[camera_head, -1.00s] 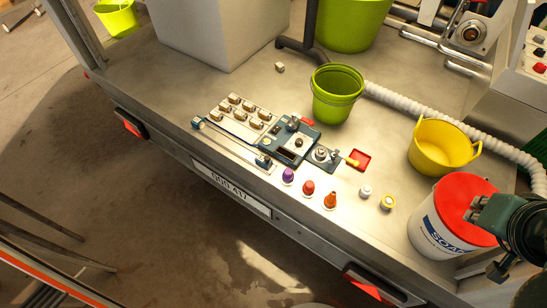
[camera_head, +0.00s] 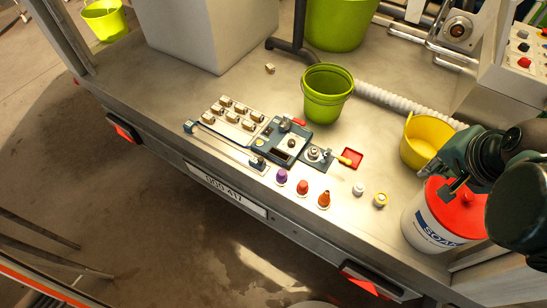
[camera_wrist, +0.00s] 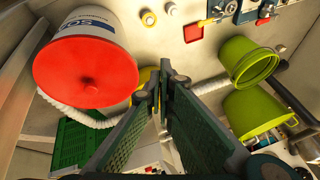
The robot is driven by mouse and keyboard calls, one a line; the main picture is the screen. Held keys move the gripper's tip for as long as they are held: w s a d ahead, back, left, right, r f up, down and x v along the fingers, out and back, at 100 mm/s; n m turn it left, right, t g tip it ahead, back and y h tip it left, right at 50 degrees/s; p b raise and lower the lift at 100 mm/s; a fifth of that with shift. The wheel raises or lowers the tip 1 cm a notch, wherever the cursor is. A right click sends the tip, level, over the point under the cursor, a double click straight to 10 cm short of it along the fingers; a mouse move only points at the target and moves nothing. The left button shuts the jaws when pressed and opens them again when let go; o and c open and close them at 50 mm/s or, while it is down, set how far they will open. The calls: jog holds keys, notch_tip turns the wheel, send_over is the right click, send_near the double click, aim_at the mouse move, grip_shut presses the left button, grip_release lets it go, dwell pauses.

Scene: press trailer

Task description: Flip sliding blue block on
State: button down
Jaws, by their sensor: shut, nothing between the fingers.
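A dark blue control panel (camera_head: 305,133) lies on the trailer bed, with a small knob and a square insert on it. Left of it runs a long thin rail (camera_head: 225,143) with a blue piece (camera_head: 190,127) at its far left end and another blue piece (camera_head: 258,162) at its near right end. I cannot tell for sure which blue piece is the sliding block. Part of the panel also shows at the top of the wrist view (camera_wrist: 222,8). My gripper (camera_head: 452,192) is shut and empty above the red-lidded bucket, well right of the panel; its fingers show in the wrist view (camera_wrist: 160,88).
The white soap bucket (camera_head: 425,225) and a yellow bucket (camera_head: 420,150) stand at the right. A green bucket (camera_head: 327,95) stands behind the panel. Purple (camera_head: 281,176), red (camera_head: 302,188) and orange (camera_head: 324,199) buttons line the front. A white hose (camera_head: 395,100) crosses behind.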

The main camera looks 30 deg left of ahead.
aim_at(257, 161)
jog(key=w+a+f+m+g+y+p, duration=0.1)
jog(key=w+a+f+m+g, duration=0.15)
jog(key=a, duration=0.75)
jog(key=w+a+f+m+g+p, duration=0.1)
jog(key=w+a+f+m, duration=0.2)
jog(key=a, duration=0.8)
jog(key=s+a+f+m+g, duration=0.1)
jog(key=s+a+f+m, duration=0.1)
jog(key=a+f, duration=0.3)
jog(key=s+a+f+m+g+p, duration=0.1)
jog(key=s+a+f+g, duration=0.1)
jog(key=a+f, duration=0.4)
jog(key=shift+s+a+f+m, duration=0.25)
jog(key=shift+s+a+m, duration=0.15)
jog(key=shift+a, duration=2.35)
jog(key=shift+s+g, duration=0.1)
jog(key=shift+g, duration=0.15)
